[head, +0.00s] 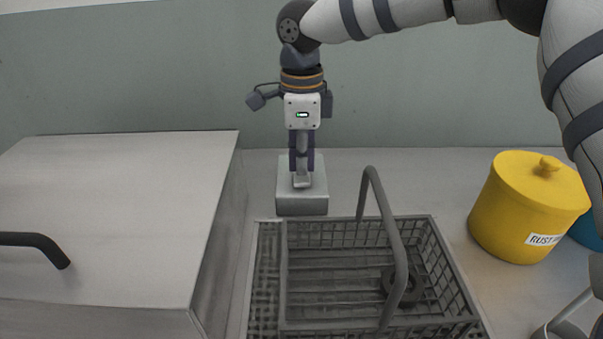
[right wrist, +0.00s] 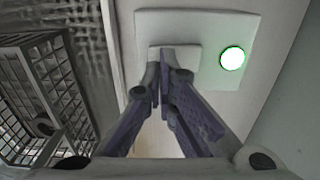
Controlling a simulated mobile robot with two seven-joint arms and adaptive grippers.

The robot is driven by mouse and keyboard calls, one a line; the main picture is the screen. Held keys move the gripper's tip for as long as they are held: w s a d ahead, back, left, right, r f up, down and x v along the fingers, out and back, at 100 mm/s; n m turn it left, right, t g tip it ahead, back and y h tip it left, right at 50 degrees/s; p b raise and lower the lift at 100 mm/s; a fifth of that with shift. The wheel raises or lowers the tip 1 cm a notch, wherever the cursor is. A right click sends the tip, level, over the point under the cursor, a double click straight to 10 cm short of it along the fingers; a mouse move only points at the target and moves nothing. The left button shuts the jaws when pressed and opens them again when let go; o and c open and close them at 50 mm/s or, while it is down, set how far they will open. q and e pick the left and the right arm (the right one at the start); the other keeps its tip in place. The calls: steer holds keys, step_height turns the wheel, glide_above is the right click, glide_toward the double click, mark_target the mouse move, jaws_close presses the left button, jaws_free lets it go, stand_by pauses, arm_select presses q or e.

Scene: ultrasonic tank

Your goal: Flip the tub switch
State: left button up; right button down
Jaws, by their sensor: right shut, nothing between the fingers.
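The tub switch is a pale rocker on a grey box (head: 302,204) behind the wire basket in the head view. In the right wrist view the rocker (right wrist: 190,58) shows on its plate (right wrist: 190,22), next to a lit green lamp (right wrist: 232,58). My right gripper (head: 302,178) points down at the box from above. In the right wrist view its fingertips (right wrist: 157,88) are shut together, empty, at the edge of the rocker. I cannot tell whether they touch it. The fingers hide part of the rocker. My left gripper is not in view.
A wire basket (head: 432,222) with a tall grey handle (head: 398,250) stands in front of the switch box; a dark ring-like part (head: 402,284) lies in it. A large grey lid with a black handle (head: 120,200) is left. A yellow canister (head: 510,205) stands right.

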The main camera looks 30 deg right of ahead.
mark_target(302, 180)
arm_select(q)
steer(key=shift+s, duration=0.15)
arm_select(e)
steer(key=shift+f, duration=1.1)
steer(key=shift+r, duration=0.1)
step_height(302, 180, up, 4)
steer(key=shift+r+p, duration=0.2)
steer(key=shift+p, duration=0.2)
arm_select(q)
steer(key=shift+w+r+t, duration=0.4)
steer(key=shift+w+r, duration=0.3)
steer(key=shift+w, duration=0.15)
arm_select(e)
steer(key=shift+r, duration=1.25)
